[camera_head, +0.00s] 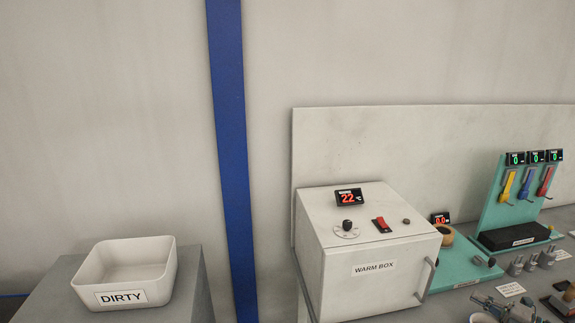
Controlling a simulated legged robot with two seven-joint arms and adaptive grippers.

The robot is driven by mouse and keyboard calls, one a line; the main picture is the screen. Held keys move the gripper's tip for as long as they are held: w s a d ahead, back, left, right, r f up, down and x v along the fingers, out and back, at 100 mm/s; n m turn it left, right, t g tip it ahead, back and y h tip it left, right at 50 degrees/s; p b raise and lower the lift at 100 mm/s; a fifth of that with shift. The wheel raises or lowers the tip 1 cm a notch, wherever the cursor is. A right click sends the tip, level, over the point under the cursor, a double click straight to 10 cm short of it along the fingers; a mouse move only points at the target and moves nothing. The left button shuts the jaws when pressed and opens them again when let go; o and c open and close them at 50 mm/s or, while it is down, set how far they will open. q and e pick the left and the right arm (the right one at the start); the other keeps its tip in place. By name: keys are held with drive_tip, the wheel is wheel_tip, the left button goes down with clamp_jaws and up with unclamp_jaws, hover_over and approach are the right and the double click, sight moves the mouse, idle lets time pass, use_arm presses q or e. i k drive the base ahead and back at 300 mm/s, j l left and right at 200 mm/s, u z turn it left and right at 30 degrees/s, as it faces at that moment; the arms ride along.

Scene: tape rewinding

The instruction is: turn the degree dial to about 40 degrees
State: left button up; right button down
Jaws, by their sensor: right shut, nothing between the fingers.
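The degree dial (347,226) is a black knob on a round pale scale, on top of the white warm box (372,267). The knob's pointer is too small to read. The display (350,198) behind it shows 22 °C in red. A red switch (381,224) sits to the right of the dial. My left gripper is not in view.
A white bin marked DIRTY (122,296) stands on a grey block at the left. Right of the box are a tape roll (446,235), a teal stand (504,200) with hanging colored tools, and several small metal parts. The space above the box is clear.

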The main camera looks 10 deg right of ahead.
sight(347, 225)
drive_tip(key=k+l, duration=0.8)
